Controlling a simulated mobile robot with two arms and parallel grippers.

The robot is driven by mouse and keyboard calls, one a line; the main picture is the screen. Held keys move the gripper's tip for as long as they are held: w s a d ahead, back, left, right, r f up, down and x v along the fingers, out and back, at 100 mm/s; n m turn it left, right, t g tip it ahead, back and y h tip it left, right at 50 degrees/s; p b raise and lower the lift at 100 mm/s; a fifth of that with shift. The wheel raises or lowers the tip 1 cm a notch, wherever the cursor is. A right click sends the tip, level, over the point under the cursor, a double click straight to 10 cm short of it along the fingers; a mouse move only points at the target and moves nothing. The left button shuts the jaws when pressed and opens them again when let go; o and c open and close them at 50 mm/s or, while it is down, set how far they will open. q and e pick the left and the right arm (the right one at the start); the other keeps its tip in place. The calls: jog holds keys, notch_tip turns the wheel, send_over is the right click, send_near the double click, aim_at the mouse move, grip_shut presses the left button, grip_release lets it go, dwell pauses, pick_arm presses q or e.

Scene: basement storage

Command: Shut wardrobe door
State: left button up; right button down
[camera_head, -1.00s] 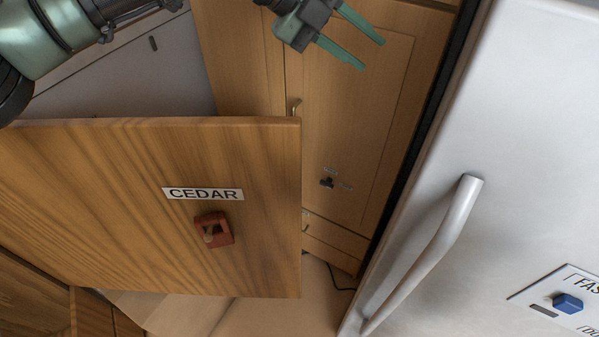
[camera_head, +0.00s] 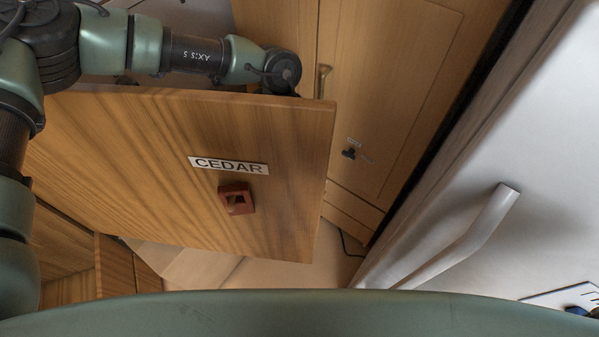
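The wardrobe door (camera_head: 130,150) is a wooden panel standing open, with a "CEDAR" label (camera_head: 228,165) and a red-brown square handle (camera_head: 236,199) on its face. Behind its free edge stands a wooden cabinet front (camera_head: 380,80) with a small brass handle and a black knob. My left arm reaches in from the left along the door's top edge. Its wrist end is behind that edge, near the door's free corner, and the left gripper is hidden there. I cannot tell whether it touches the door. My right gripper is not in view.
A large white appliance (camera_head: 540,140) with a long grey handle (camera_head: 465,240) fills the right side. A dark cable (camera_head: 347,246) lies on the floor beyond the door. Part of my own green body crosses the bottom of the view. Some floor shows below the door.

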pick_arm(q)
jog(key=shift+s+d+f, duration=0.1)
jog(key=shift+f, duration=0.35)
grip_shut()
dwell(1.1)
